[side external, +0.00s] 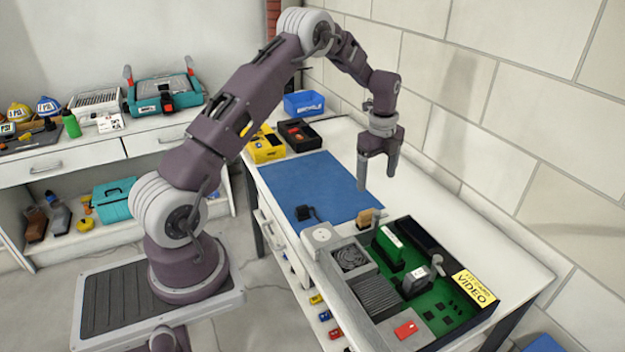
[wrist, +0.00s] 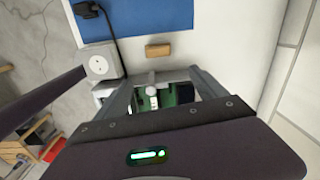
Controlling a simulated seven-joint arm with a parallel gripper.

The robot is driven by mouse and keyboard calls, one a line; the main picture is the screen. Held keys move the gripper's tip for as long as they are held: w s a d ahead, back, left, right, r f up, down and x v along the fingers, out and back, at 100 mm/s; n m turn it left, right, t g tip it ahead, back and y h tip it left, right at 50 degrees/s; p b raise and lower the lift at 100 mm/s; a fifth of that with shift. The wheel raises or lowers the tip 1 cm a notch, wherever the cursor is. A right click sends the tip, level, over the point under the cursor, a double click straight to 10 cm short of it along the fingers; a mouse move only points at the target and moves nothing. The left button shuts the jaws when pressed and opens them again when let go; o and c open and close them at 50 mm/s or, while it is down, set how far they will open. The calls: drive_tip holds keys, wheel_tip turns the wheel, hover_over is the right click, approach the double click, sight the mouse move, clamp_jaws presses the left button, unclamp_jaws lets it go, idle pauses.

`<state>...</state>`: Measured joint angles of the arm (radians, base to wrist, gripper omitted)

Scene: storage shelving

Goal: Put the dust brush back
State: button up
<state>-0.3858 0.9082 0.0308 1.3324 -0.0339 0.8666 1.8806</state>
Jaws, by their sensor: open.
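A small tan, wood-like block (side external: 365,218), possibly the dust brush, sits on the worktop between the blue mat and the open computer case. It also shows in the wrist view (wrist: 158,50), above the fingertips in the picture. I cannot tell whether it has bristles. My gripper (side external: 377,181) points down above the worktop, with its two fingers apart and nothing between them. In the wrist view the gripper (wrist: 160,82) frames part of the green board. The gripper is clear of the tan block and higher than it.
An open case with a green board (side external: 455,305) lies at the front right, with upright parts inside. A blue mat (side external: 315,185) is mostly bare. A black tray (side external: 299,135), a yellow bin (side external: 264,147) and a blue bin (side external: 304,104) stand at the back. A block wall bounds the right.

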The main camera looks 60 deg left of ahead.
drive_tip(key=s+d+r+n+t, duration=0.1)
drive_tip(key=s+d+r+n, duration=0.2)
drive_tip(key=s+d+r, duration=0.5)
drive_tip(key=s+d+r+n+t, duration=0.1)
drive_tip(key=s+d+r+n, duration=0.2)
drive_tip(key=r, duration=0.8)
drive_tip(key=s+d+r+n+t, duration=0.1)
drive_tip(key=s+d+n, duration=0.3)
drive_tip(key=s, duration=0.7)
drive_tip(key=s+d+r+n+t, duration=0.2)
drive_tip(key=s+d+n, duration=0.2)
drive_tip(key=s, duration=0.7)
drive_tip(key=n, duration=0.2)
drive_tip(key=shift+d+n, duration=0.3)
drive_tip(key=shift+d, duration=0.1)
